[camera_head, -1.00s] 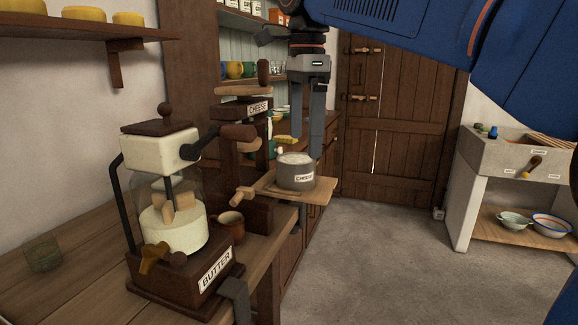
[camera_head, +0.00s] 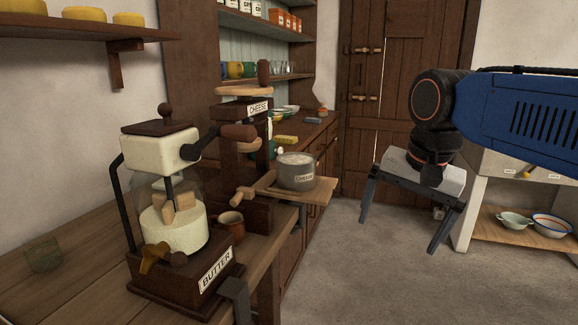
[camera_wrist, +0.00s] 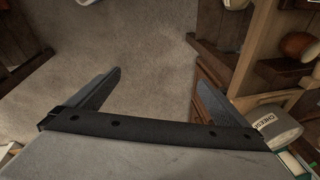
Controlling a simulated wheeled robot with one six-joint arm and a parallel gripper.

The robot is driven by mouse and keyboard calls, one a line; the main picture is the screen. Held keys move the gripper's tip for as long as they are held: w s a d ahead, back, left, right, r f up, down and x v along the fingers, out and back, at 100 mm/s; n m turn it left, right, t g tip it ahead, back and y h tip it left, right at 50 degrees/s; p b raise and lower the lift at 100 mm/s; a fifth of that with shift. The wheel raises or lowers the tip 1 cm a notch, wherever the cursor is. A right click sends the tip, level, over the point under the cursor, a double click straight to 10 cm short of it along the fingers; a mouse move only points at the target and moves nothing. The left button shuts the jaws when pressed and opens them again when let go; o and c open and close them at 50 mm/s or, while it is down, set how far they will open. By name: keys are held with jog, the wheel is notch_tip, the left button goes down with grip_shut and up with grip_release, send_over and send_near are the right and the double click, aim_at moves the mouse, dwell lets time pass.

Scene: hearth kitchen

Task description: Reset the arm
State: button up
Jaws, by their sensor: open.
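My gripper (camera_head: 398,236) hangs over open floor to the right of the counter in the head view, its two fingers spread wide with nothing between them. In the wrist view my gripper (camera_wrist: 158,85) also shows open, with bare floor between the fingers. The grey pot labelled CHEESE (camera_head: 297,172) sits on the wooden shelf of the cheese press (camera_head: 258,107), apart from my gripper. The pot also shows at the right of the wrist view (camera_wrist: 277,125).
A butter churn (camera_head: 172,230) stands on the near counter (camera_head: 80,270) at left, with a brown mug (camera_head: 231,224) behind it. A stone sink stand (camera_head: 480,200) with bowls is at right. The grey floor (camera_head: 350,280) between is clear. A wooden door (camera_head: 400,60) closes the back.

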jog(key=s+d+f+n+t, duration=0.1)
jog(key=s+d+f+n, duration=0.2)
jog(key=f, duration=0.6)
jog(key=s+d+f+n+t, duration=0.1)
jog(key=s+d+f+n, duration=0.2)
jog(key=s+f, duration=0.5)
jog(key=shift+d+f+n+h, duration=0.3)
jog(key=shift+d+f, duration=0.15)
jog(key=shift+d, duration=0.4)
